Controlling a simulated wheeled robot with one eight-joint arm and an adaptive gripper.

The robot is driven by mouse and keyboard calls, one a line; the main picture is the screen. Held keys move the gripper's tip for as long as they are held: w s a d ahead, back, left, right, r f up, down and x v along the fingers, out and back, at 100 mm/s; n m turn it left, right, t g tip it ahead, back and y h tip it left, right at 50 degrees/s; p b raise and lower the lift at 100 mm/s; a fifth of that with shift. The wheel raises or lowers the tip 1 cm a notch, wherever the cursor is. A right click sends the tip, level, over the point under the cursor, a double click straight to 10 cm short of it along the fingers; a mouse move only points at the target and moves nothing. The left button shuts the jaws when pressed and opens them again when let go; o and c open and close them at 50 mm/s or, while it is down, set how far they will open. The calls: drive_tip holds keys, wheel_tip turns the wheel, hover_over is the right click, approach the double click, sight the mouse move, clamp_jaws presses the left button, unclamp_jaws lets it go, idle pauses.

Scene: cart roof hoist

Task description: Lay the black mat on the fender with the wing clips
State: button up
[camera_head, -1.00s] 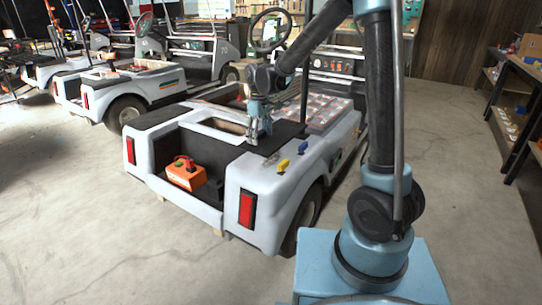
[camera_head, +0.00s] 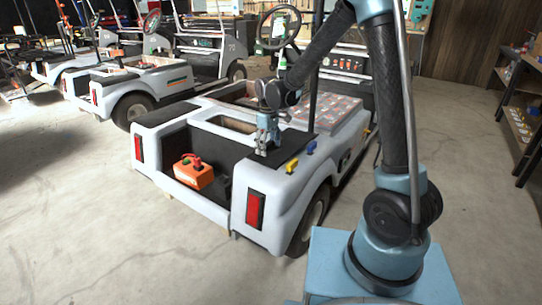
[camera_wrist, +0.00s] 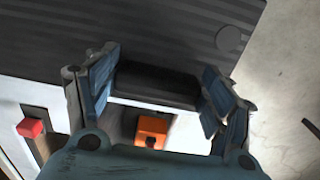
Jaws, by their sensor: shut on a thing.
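The black ribbed mat (camera_head: 292,138) lies over the right rear fender (camera_head: 268,182) of the near cart. It fills the top of the wrist view (camera_wrist: 130,40), with a round mark near its right side. My gripper (camera_head: 265,148) is low at the mat's near edge. In the wrist view my gripper (camera_wrist: 158,95) is shut on a dark edge piece of the mat between its fingers.
An orange box (camera_head: 194,174) with a red top sits in the cart's rear well. The left fender has a black strip (camera_head: 165,115). A dark post (camera_head: 316,75) rises beside the mat. Shelves (camera_head: 524,120) stand far right. Open floor lies in front of the cart.

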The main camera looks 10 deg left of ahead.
sight(268, 151)
drive_tip(key=shift+f, duration=2.15)
drive_tip(key=o, duration=1.4)
wheel_tip(268, 151, up, 12)
drive_tip(key=shift+d+r, duration=0.1)
